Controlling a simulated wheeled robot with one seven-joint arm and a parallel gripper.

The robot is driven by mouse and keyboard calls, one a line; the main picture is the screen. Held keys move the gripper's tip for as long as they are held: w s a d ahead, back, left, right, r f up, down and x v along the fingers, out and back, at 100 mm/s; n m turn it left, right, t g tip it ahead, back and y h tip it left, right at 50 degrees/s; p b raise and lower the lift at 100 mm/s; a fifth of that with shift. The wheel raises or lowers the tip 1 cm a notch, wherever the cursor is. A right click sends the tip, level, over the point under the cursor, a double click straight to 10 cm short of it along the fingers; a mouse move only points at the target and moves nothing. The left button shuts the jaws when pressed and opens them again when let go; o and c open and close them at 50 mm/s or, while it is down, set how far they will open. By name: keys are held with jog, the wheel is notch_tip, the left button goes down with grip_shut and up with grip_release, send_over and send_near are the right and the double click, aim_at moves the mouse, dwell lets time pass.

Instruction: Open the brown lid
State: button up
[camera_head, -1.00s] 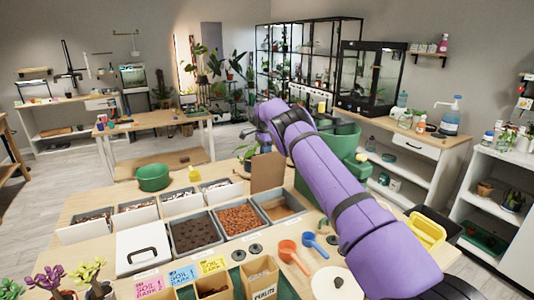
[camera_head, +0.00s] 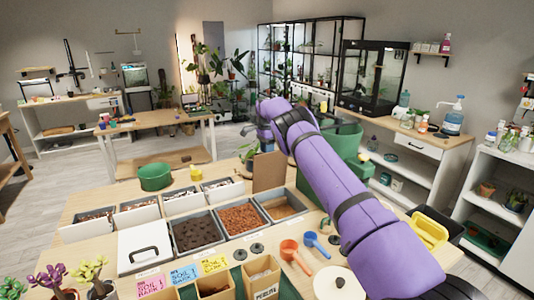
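The brown lid (camera_head: 268,172) is a plain panel standing upright, slightly tilted, at the back of the bin row. It rises behind the right-hand grey bin (camera_head: 262,199), which is uncovered and shows light brown material inside. My purple arm reaches from the lower right to a point above and behind the lid. The far end of my arm bends away behind its own joint, so I cannot make out the gripper's fingers or any contact with the lid.
A white lid (camera_head: 145,246) with a black handle lies left of the open bins of dark soil (camera_head: 195,232) and reddish pellets (camera_head: 238,218). Orange (camera_head: 290,249) and blue (camera_head: 311,239) scoops lie in front. A green bowl (camera_head: 155,177) and yellow bottle (camera_head: 196,172) stand behind.

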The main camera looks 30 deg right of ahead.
jog(key=shift+w+r, duration=0.2)
jog(key=shift+r, duration=2.75)
